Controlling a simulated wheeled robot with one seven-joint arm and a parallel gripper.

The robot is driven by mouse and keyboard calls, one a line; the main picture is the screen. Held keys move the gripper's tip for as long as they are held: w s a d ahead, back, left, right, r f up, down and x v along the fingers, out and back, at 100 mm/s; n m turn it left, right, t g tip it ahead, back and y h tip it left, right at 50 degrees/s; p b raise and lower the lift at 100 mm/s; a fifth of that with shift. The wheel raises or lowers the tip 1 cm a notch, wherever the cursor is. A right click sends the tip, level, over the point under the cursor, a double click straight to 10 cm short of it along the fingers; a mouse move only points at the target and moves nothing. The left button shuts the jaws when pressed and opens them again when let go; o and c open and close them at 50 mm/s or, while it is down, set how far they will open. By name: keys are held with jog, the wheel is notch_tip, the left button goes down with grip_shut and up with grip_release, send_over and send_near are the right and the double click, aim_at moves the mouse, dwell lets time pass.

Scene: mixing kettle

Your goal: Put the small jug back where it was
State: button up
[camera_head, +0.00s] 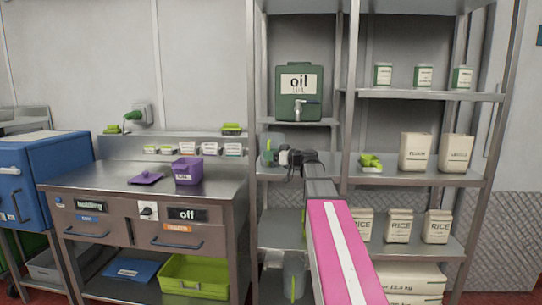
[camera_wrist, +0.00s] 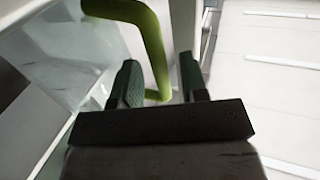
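A clear jug with a green handle (camera_head: 267,152) stands on the middle shelf below the oil container, at the shelf's left end. My gripper (camera_head: 284,157) is at its right side. In the wrist view the green handle (camera_wrist: 156,45) passes between the two fingers of my gripper (camera_wrist: 160,88). Gaps show on both sides of the handle, so the gripper looks open around it. The clear jug wall (camera_wrist: 65,55) fills the left of that view. A larger clear jug (camera_head: 293,278) with a green strip is low down, partly hidden by my arm.
The green oil container (camera_head: 299,82) with its tap is on the shelf above. Shelf uprights stand close on both sides. Right shelves hold tins, a flour box (camera_head: 415,152) and rice boxes (camera_head: 398,226). A steel counter (camera_head: 110,180) with a purple container (camera_head: 188,171) is left.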

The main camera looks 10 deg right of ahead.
jog(key=shift+r, duration=0.1)
jog(key=v, duration=1.2)
jog(key=s+a+f+m+g+h, duration=0.2)
jog(key=a+f, duration=0.2)
jog(key=f, duration=0.5)
jog(key=s+a+f+m+g+h, duration=0.2)
jog(key=s+a+f, duration=0.1)
jog(key=f, duration=0.5)
jog(key=s+a+f+m+g+h, duration=0.15)
jog(key=a+f, duration=0.25)
jog(key=f, duration=0.5)
jog(key=s+a+f+m+g+h, duration=0.1)
jog(key=s+f+m+g+h, duration=0.3)
jog(key=s+f, duration=1.1)
notch_tip(320, 180, down, 4)
jog(key=g+h, duration=0.2)
jog(key=h, duration=0.2)
jog(key=shift+s+a+m+h, duration=0.25)
jog(key=shift+m+h, duration=0.1)
